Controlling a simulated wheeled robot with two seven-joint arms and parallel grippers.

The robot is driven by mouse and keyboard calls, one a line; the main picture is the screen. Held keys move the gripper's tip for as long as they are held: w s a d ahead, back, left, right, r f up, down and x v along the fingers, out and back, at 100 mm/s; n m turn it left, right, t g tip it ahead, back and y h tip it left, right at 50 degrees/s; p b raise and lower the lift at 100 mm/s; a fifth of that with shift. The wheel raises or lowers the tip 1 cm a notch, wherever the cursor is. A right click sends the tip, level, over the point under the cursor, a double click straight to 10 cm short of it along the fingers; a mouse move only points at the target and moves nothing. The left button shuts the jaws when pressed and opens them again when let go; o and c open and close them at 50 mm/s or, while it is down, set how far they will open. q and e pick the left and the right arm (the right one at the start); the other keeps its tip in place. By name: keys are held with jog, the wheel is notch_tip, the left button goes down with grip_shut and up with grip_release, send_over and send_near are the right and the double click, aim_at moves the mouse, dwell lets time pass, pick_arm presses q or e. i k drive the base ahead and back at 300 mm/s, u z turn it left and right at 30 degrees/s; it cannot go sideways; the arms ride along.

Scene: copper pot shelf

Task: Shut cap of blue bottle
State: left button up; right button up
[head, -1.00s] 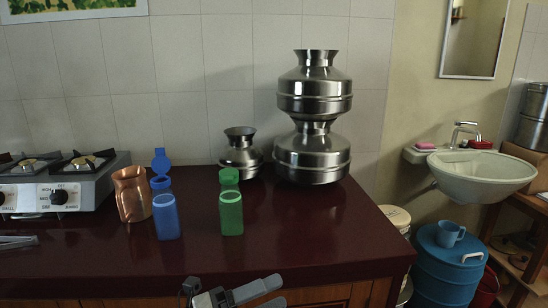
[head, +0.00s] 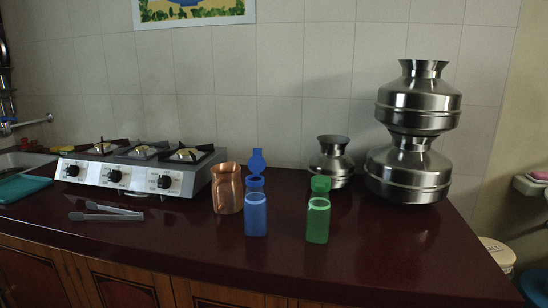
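The blue bottle (head: 256,212) stands upright on the dark red counter in the head view. Its round blue cap (head: 257,161) is flipped up and stands open above the bottle's neck. A green bottle (head: 318,212) stands to its right with its cap down. Neither of my grippers shows in the head view now, so their state is hidden.
A copper pot (head: 227,189) stands close to the left of the blue bottle. A gas stove (head: 140,168) and metal tongs (head: 106,211) are further left. A small steel pot (head: 333,162) and two stacked steel pots (head: 409,176) stand behind and right. The counter front (head: 200,250) is clear.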

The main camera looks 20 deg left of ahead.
aim_at(257, 163)
jog(key=u, duration=0.5)
jog(key=i, duration=0.2)
jog(key=u, duration=0.15)
